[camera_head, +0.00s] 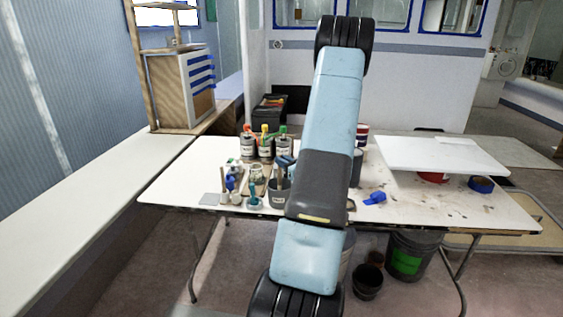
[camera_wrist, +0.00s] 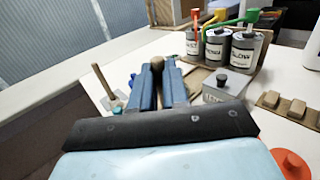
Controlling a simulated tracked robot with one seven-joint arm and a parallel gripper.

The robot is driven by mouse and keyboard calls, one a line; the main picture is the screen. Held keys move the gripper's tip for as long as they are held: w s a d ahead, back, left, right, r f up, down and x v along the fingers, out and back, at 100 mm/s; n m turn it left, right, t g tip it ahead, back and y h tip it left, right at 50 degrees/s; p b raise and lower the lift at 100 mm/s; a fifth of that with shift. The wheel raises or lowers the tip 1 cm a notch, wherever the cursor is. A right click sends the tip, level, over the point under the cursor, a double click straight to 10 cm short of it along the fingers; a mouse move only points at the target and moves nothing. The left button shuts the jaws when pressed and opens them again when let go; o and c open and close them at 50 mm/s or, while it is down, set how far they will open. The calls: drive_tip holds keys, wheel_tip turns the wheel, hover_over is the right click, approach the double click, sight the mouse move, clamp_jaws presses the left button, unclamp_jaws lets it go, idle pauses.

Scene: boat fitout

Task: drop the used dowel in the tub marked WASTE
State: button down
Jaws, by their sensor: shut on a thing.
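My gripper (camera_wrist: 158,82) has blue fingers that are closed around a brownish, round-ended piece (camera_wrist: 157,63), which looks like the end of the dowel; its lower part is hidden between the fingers. In the head view my gripper (camera_head: 284,162) is mostly hidden behind my arm, above the left part of the table. I cannot read WASTE on any container. A dark grey tub (camera_head: 278,196) stands on the table below the gripper. A black bin with a green label (camera_head: 407,262) stands on the floor under the table.
Three labelled tins (camera_head: 265,148) with orange, yellow and green tops stand behind the gripper; they also show in the wrist view (camera_wrist: 214,50). A stick stands in a teal holder (camera_wrist: 116,106) at left. A raised white board (camera_head: 440,155) covers the right part of the table.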

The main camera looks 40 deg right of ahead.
drive_tip(key=c, duration=1.1)
unclamp_jaws()
drive_tip(key=shift+o, duration=0.2)
drive_tip(key=shift+s, duration=0.1)
drive_tip(key=s, duration=1.3)
drive_tip(key=shift+s+a+f, duration=0.15)
drive_tip(key=shift+s, duration=0.15)
